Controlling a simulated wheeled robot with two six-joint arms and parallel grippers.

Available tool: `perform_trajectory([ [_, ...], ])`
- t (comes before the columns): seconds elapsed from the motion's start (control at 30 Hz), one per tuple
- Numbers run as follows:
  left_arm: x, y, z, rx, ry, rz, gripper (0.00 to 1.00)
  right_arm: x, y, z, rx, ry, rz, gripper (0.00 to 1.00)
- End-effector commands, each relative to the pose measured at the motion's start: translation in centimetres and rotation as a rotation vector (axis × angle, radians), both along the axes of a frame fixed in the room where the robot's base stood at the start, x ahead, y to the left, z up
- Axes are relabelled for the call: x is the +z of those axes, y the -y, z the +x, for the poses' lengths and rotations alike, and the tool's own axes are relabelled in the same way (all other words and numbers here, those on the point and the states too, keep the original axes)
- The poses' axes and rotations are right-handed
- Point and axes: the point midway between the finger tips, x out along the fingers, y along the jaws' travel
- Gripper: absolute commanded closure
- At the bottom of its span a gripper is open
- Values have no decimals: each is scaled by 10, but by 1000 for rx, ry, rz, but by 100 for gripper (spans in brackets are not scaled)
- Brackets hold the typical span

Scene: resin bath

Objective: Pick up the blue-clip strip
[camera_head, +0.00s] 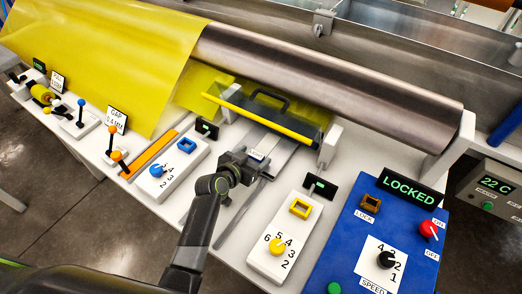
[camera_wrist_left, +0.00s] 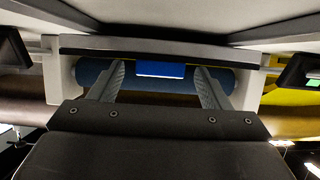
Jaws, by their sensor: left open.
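A small blue clip (camera_wrist_left: 161,69) shows in the left wrist view, below a dark bar with a thin yellowish edge. Any strip attached to it cannot be made out. My left gripper (camera_wrist_left: 160,78) is open, with one finger on each side of the clip and a gap on both sides. In the head view my left gripper (camera_head: 256,159) is over the white bench, in front of a dark tray with a yellow front bar (camera_head: 268,121). The clip cannot be made out there.
A blue roller (camera_wrist_left: 220,77) lies behind the fingers. White control panels with a blue knob (camera_head: 156,171) and a yellow knob (camera_head: 277,246) flank my left arm. A blue box with a LOCKED display (camera_head: 409,188) stands at right. A long metal roller (camera_head: 330,78) runs behind.

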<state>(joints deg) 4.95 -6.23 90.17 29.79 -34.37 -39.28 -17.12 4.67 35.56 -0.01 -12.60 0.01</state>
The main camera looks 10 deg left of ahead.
Motion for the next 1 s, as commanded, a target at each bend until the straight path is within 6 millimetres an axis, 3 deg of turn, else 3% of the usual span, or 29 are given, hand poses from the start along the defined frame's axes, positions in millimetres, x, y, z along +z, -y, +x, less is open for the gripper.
perform_trajectory([
  [0.27, 0, 1, 2, 0, 1, 0, 30, 0, 1, 0, 0, -1, -1, 66],
  [0.63, 0, 1, 1, 1, 1, 0, 77, 0, 0, -1, 0, -1, 0, 66],
  [1.0, 5, 1, 2, 0, 3, 1, 77, -1, -1, -1, 0, -2, 1, 66],
])
